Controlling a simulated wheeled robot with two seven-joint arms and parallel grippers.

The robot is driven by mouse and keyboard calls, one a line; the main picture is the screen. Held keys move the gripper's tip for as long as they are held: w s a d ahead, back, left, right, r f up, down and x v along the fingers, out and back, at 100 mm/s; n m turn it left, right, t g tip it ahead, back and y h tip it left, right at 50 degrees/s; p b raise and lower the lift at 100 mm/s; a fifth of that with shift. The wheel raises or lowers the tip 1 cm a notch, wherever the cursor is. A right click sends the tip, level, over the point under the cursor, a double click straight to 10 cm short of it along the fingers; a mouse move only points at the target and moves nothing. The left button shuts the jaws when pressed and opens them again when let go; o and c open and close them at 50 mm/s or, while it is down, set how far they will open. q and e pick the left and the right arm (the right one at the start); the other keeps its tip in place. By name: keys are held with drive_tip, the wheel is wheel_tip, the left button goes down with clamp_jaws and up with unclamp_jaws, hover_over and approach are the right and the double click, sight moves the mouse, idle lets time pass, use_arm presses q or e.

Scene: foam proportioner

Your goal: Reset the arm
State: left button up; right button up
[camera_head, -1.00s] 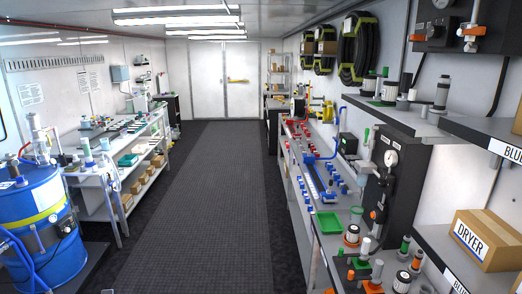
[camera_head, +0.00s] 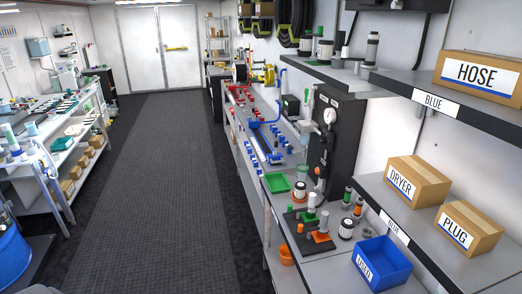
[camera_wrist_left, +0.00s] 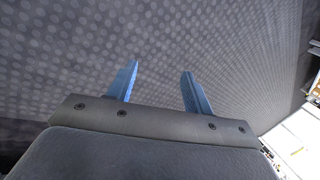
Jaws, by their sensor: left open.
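My left gripper (camera_wrist_left: 160,78) shows in the left wrist view with two blue fingers spread apart. Nothing is between the fingers, and behind them is the grey dotted floor. Neither of my grippers shows in the head view, and my right gripper is in no view.
A workbench with a blue bin (camera_head: 381,264) and a green tray (camera_head: 276,182) runs along the right. Shelves there hold boxes labelled HOSE (camera_head: 478,78), DRYER (camera_head: 417,181) and PLUG (camera_head: 468,228). A blue drum (camera_head: 14,258) stands at the left. The aisle floor (camera_head: 160,180) is clear.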

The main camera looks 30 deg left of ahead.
use_arm(q)
drive_tip(key=s+d+f+n+h, duration=0.1)
drive_tip(key=d+f, duration=0.2)
drive_tip(key=d, duration=1.2)
drive_tip(key=s+d+f+h, duration=0.1)
drive_tip(key=d+f+h, duration=0.15)
drive_tip(key=d, duration=1.15)
drive_tip(key=s+d+f+n+h, duration=0.1)
drive_tip(key=d+f, duration=0.2)
drive_tip(key=d, duration=1.2)
drive_tip(key=w+d+r+b, duration=0.2)
drive_tip(key=w+b, duration=0.5)
drive_tip(key=w, duration=0.3)
drive_tip(key=w+d+r+b, duration=0.2)
drive_tip(key=w+d+b, duration=0.1)
drive_tip(key=w+b, duration=0.4)
drive_tip(key=w, duration=0.3)
drive_tip(key=shift+w+d+r+t, duration=0.25)
drive_tip(key=shift+d+r+t, duration=0.05)
drive_tip(key=shift+d, duration=0.05)
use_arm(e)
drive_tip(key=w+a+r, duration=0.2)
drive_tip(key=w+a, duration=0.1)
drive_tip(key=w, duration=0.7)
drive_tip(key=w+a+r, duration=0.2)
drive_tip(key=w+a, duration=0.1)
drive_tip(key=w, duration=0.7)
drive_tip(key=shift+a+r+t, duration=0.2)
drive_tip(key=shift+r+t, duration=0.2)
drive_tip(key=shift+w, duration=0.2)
